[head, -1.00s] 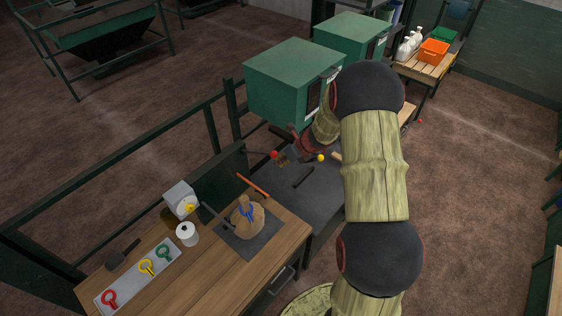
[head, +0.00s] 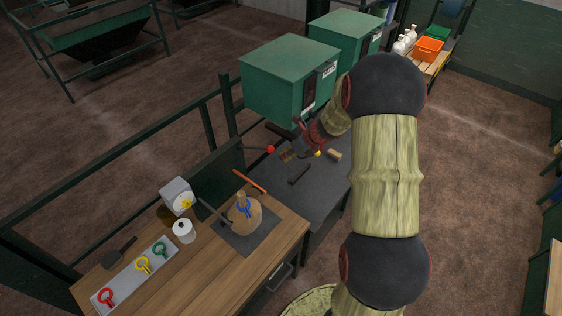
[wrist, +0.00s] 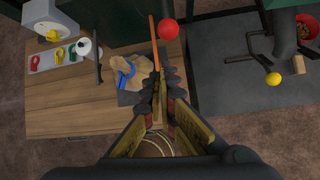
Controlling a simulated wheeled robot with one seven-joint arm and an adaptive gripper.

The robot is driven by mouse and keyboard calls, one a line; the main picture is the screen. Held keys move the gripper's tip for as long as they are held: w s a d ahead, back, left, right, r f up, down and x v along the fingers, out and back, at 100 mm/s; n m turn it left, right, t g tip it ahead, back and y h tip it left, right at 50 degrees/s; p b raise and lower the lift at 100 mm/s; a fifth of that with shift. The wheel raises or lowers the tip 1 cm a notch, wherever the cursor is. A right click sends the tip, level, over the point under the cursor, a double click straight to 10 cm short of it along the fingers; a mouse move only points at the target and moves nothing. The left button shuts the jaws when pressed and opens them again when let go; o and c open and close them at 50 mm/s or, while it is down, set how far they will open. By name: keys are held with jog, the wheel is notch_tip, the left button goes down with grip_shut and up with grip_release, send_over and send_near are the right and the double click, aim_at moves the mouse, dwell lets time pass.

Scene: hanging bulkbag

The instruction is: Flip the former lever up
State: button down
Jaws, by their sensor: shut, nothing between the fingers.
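Two ball-ended levers are in view, and I cannot tell from any label which one is the former lever. The red lever knob (head: 270,149) ends a thin dark rod at the left of the green cabinet's stand; it also shows in the wrist view (wrist: 168,29). The yellow lever knob (head: 318,153) is to the right, partly beside my gripper; it also shows in the wrist view (wrist: 299,64).
A green cabinet (head: 290,78) stands above a dark grey surface (head: 318,185) with a black bar and a wooden block. The wooden bench (head: 200,278) at front left holds a tied tan bag (head: 246,216), a white roll and a tray of coloured clips. A dark railing runs behind.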

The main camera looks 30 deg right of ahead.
jog(key=shift+s+d+r, duration=0.1)
jog(key=shift+s+r, duration=0.1)
jog(key=shift+r, duration=0.5)
jog(key=shift+s+d+r, duration=0.1)
jog(key=shift+s+r, duration=0.15)
jog(key=shift+r, duration=0.45)
jog(key=shift+s+d+r, duration=0.1)
jog(key=shift+s+r, duration=0.1)
jog(key=shift+r, duration=0.5)
jog(key=s+a+f+n+h+b, duration=0.1)
jog(key=s+a+f+n+b, duration=0.1)
jog(key=s+a+n+b, duration=0.5)
jog(key=s+a+f+n+h+b, duration=0.1)
jog(key=s+a+f+n+b, duration=0.1)
jog(key=s+a+n+b, duration=0.5)
jog(key=s+a+f+n+h+b, duration=0.1)
jog(key=s+a+f+n+b, duration=0.2)
jog(key=s+a+n+b, duration=0.4)
jog(key=shift+s+a+n+g+b, duration=0.15)
jog(key=shift+s+n+g+b, duration=0.15)
jog(key=shift+s+n+b, duration=4.95)
